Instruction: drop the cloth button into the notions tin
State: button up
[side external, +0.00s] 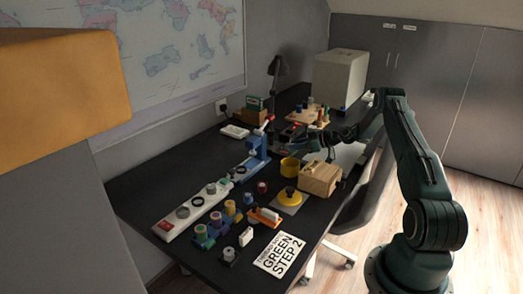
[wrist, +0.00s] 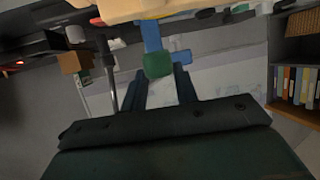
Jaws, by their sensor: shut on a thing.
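My gripper (wrist: 159,70) shows in the wrist view with a rounded green thing between its fingertips, which I take to be the cloth button (wrist: 158,65). In the side view my gripper (side external: 317,143) is over the far part of the dark desk, and what it holds is too small to make out there. A yellow round open-topped container (side external: 290,168) stands nearer on the desk, left of and below my gripper in the picture. It may be the notions tin, but I cannot tell for certain.
A wooden box (side external: 320,179) stands right of the yellow container. A blue stand (side external: 256,152) is to its left. A power strip (side external: 190,212), spools and a printed card (side external: 280,255) lie toward the front. A lamp (side external: 276,85) and a large grey box (side external: 339,78) stand behind.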

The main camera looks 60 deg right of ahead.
jog(key=o, duration=1)
jog(key=shift+r, duration=0.15)
notch_tip(320, 180, up, 20)
jog(key=shift+f, duration=0.1)
dwell(0.3)
dwell(0.4)
